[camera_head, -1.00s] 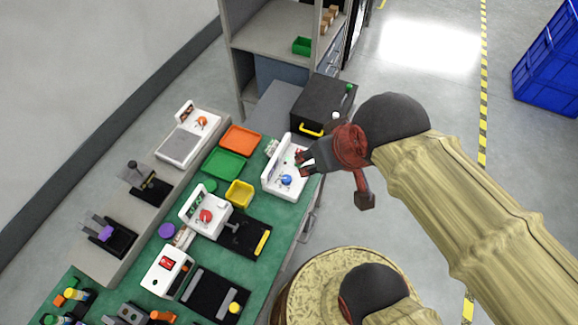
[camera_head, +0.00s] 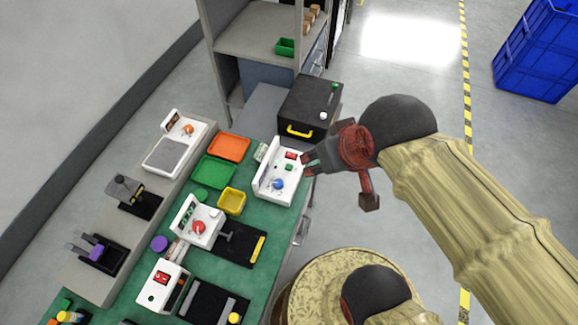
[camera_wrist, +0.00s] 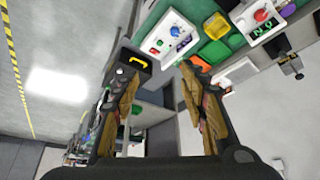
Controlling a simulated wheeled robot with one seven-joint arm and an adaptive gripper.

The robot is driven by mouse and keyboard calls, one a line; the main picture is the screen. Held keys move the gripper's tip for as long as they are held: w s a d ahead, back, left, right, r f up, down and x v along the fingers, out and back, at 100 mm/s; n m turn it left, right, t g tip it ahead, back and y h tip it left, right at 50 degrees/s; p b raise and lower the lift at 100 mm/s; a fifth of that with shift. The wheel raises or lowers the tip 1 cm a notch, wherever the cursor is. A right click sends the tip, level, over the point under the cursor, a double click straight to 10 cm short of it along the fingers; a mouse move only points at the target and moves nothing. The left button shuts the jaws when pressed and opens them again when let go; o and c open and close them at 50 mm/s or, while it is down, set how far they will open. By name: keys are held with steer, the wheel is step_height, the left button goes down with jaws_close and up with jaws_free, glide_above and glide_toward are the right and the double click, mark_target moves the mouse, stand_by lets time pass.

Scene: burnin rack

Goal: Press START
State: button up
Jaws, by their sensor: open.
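A white device (camera_head: 265,192) with an upright back panel stands at the right edge of the green bench. It carries a small red display (camera_head: 291,155), a small green button (camera_head: 289,167) and a blue knob (camera_head: 279,184). No START lettering is readable. My gripper (camera_head: 309,163) is open and empty, just right of the device, with its fingertips by the display end; I cannot tell their height above it. In the wrist view the white device (camera_wrist: 165,32) lies beyond the gap between my open fingers (camera_wrist: 160,70).
A black box with a yellow handle (camera_head: 299,131) stands behind the device. Orange (camera_head: 230,147), green (camera_head: 214,171) and yellow (camera_head: 232,201) trays lie left of it. Another white device with a red knob (camera_head: 198,228) is nearer. Open floor lies to the right.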

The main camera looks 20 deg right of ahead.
steer(key=shift+c, duration=0.9)
